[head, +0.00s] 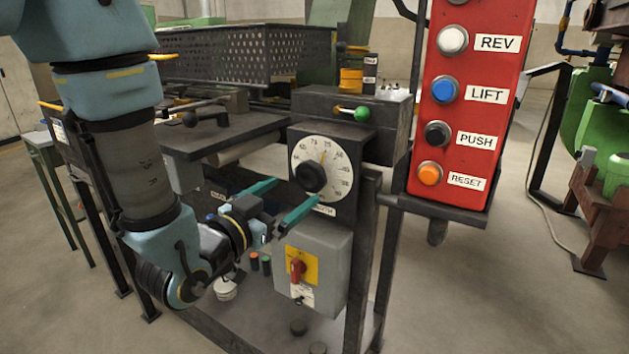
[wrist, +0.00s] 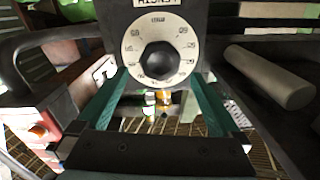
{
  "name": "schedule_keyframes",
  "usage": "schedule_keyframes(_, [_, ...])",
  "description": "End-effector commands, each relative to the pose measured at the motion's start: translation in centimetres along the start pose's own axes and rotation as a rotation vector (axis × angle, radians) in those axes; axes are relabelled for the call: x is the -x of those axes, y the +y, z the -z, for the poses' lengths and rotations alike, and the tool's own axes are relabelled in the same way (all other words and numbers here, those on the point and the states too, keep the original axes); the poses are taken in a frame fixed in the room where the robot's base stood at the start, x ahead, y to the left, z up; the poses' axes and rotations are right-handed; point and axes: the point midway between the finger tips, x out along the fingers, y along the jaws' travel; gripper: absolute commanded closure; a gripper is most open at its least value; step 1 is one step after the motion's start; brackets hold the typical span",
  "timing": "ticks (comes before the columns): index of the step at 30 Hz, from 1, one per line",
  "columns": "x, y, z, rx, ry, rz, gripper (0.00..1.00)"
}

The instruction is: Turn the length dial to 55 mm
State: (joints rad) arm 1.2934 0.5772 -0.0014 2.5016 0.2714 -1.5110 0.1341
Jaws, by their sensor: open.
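The length dial (head: 338,163) is a round cream plate with dark numbers on the front of a dark box. Its black knob (head: 311,178) sits at the middle. A small yellow mark shows just above the knob, but I cannot read the exact setting. In the wrist view the dial plate (wrist: 133,45) appears upside down, with the faceted knob (wrist: 158,60) near the centre. My gripper (head: 297,190) is open, its teal fingers pointing at the dial. In the wrist view the fingers (wrist: 158,80) lie left and right, below the knob, with nothing between them.
A grey switch box (head: 325,262) with a red rotary switch hangs below the dial. A green-balled lever (head: 362,114) is above it. A red button panel (head: 470,90) stands to the right. A perforated dark bin (head: 215,55) is behind.

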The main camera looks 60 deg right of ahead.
Motion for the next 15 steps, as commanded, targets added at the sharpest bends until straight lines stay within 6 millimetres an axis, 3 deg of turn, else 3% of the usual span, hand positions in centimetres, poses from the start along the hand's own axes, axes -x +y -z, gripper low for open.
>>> schedule_keyframes(9, [-5.9, 0.0, 0.2, 0.000, 0.001, -0.001, 0.00])
schedule_keyframes(15, [-8.0, -0.1, 0.1, 0.000, 0.000, 0.001, 0.00])
